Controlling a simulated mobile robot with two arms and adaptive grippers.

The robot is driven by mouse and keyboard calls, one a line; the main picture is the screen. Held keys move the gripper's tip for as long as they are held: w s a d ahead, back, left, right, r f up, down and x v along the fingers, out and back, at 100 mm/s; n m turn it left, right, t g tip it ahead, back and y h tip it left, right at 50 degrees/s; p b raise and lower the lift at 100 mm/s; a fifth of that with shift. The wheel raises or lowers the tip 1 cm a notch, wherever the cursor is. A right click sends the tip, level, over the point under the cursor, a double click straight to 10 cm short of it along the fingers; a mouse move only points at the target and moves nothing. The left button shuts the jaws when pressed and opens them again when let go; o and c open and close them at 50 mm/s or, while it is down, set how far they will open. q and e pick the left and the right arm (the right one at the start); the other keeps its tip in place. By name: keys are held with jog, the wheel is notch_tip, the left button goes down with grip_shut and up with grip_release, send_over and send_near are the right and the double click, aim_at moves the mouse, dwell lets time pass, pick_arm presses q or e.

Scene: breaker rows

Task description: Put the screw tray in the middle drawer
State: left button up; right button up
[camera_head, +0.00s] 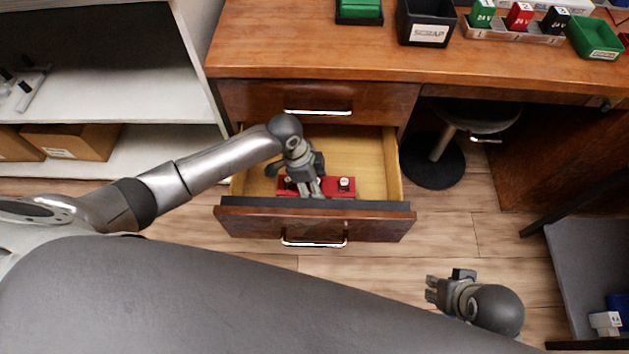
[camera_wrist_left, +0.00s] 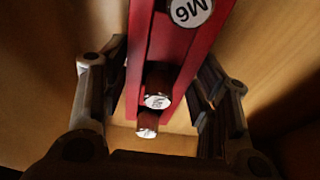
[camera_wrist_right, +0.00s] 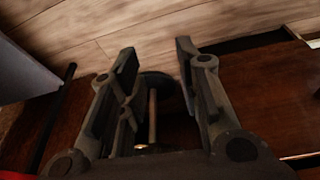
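The red screw tray (camera_head: 345,187) is inside the middle drawer (camera_head: 391,170), which is pulled out. My left gripper (camera_head: 310,188) reaches down into the drawer over the tray's middle. An "M6" label and two silver-topped screws show in the tray. Whether the tray touches the drawer floor is unclear. My right gripper (camera_head: 432,288) is away from the drawer, at lower right. It is open and empty in the right wrist view (camera_wrist_right: 155,60).
The closed top drawer (camera_head: 260,100) is above. The desk top (camera_head: 290,40) holds a scrap bin (camera_head: 424,24), a breaker row (camera_head: 512,32) and a green bin (camera_head: 594,38). A stool (camera_head: 432,160) stands right of the drawer. A shelf with cardboard boxes (camera_head: 75,141) is at left.

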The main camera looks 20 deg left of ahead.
pick_arm(q)
jog(key=o, duration=0.3)
jog(key=shift+a+r, duration=0.1)
jog(key=shift+r, duration=0.35)
jog(key=shift+p+v, duration=1.75)
jog(key=shift+v, duration=4)
pick_arm(e)
notch_tip(320, 180, down, 12)
jog(key=shift+s+f+g, duration=0.2)
jog(key=shift+g, duration=0.2)
pick_arm(q)
jog(key=shift+a, duration=0.15)
pick_arm(e)
jog(key=shift+a, duration=0.25)
